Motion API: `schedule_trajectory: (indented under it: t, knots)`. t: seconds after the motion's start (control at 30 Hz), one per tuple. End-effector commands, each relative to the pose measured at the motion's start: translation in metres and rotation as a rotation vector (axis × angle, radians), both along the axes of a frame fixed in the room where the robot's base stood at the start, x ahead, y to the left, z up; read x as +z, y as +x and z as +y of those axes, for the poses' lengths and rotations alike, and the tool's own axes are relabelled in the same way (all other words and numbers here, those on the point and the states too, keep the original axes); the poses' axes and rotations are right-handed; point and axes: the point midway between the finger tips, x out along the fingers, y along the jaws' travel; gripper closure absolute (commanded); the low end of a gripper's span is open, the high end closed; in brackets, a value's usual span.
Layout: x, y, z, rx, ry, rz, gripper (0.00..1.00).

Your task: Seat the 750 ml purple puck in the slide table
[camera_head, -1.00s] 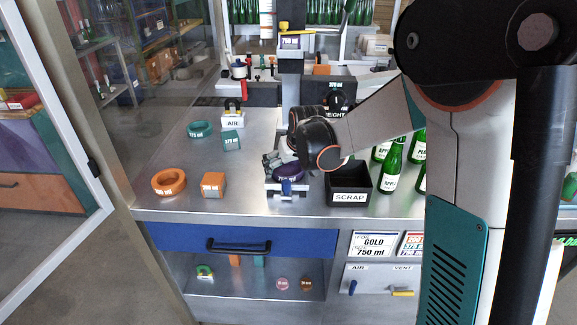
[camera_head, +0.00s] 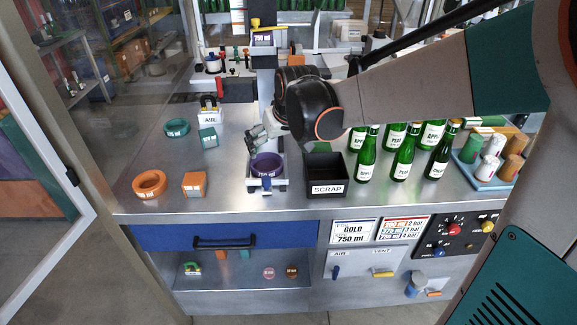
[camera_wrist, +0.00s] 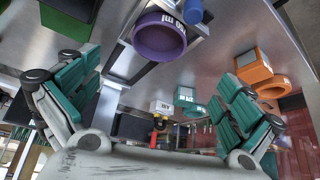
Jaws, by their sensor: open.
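The purple puck (camera_head: 267,166), a ring with white lettering, sits on the slide table (camera_head: 283,184) at the front middle of the bench. In the wrist view the purple puck (camera_wrist: 160,36) lies beyond and between the spread fingers, touching neither. A blue knob (camera_wrist: 193,12) is beside it on the slide table. My gripper (camera_head: 252,142) is open and empty, just above and behind the puck; its teal-padded fingers show in the wrist view (camera_wrist: 155,100). The underside of the puck is hidden, so I cannot tell whether it lies fully flat.
An orange ring (camera_head: 149,184) and orange block (camera_head: 194,184) stand left; a teal ring (camera_head: 176,128) and teal block (camera_head: 208,137) lie behind them. The black SCRAP bin (camera_head: 326,173) is close on the right, with several green bottles (camera_head: 400,160) beyond.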

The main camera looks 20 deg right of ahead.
Motion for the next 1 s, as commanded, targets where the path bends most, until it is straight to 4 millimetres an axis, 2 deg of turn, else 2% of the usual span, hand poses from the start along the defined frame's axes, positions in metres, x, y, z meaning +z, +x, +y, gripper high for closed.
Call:
schedule_trajectory:
  t: [0.1, 0.3, 0.43, 0.6, 0.8, 1.0]
  knots:
    - [0.016, -0.035, 0.002, -0.008, 0.0, -0.011, 0.0]
    - [0.037, -0.101, 0.004, -0.027, 0.0, -0.033, 0.0]
    - [0.041, -0.143, 0.005, -0.04, 0.0, -0.048, 0.0]
    - [0.038, -0.195, 0.005, -0.055, 0.002, -0.067, 0.0]
    - [0.026, -0.238, 0.005, -0.068, 0.003, -0.085, 0.0]
    - [0.02, -0.254, 0.005, -0.074, 0.004, -0.093, 0.0]
